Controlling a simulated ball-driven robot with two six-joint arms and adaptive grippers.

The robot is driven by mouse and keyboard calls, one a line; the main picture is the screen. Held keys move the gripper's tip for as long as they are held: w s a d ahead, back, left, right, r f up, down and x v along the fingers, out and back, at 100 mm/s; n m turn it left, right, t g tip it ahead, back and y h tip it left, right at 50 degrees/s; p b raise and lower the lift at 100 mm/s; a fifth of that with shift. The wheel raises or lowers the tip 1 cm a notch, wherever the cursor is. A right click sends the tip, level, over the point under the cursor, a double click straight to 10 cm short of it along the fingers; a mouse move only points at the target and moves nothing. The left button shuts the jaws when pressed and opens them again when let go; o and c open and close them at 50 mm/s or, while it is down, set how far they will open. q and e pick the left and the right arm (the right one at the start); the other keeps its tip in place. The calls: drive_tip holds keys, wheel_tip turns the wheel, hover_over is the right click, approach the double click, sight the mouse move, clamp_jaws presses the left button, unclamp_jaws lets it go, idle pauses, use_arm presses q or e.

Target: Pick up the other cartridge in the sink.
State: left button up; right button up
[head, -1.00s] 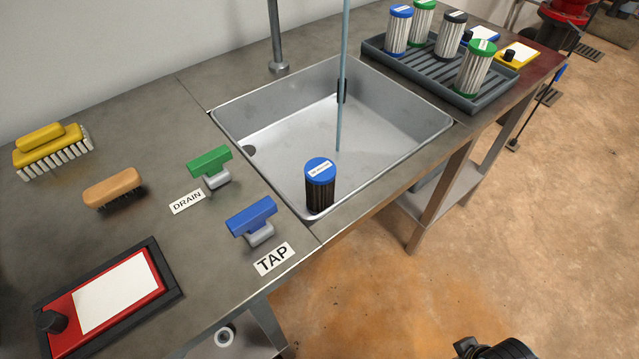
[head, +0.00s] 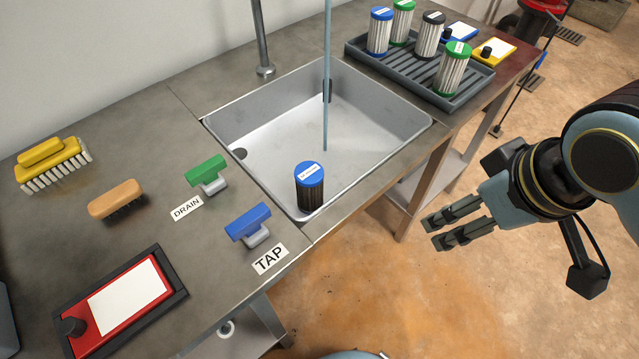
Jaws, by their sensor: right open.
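One cartridge (head: 310,188) with a blue cap, a white label and dark, dirty-looking pleats stands upright in the sink (head: 365,166), near its front left corner. It is the only cartridge that shows in the sink. My right gripper (head: 430,232) is open and empty. It hangs over the floor in front of the bench, to the right of the sink and apart from the cartridge. My left gripper is not in view.
A thin blue vertical rod (head: 327,90) crosses the sink. The blue tap handle (head: 248,222) and green drain handle (head: 206,172) stand left of the sink, with brushes (head: 116,200) beyond.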

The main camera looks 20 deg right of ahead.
wheel_tip(320, 180, up, 2)
drive_tip(key=n+y, duration=0.3)
drive_tip(key=n, duration=0.2)
approach(311, 173)
drive_tip(key=shift+n, duration=0.3)
drive_tip(key=x, duration=0.5)
drive_tip(key=shift+s+a+f+b, duration=0.1)
drive_tip(key=shift+f+b, duration=0.1)
drive_tip(key=shift+b, duration=0.15)
drive_tip(key=b+x, duration=0.1)
drive_tip(key=x, duration=0.5)
drive_tip(key=shift+f, duration=0.1)
drive_tip(key=c, duration=1.3)
drive_tip(key=shift+r, duration=0.2)
drive_tip(key=shift+c, duration=0.3)
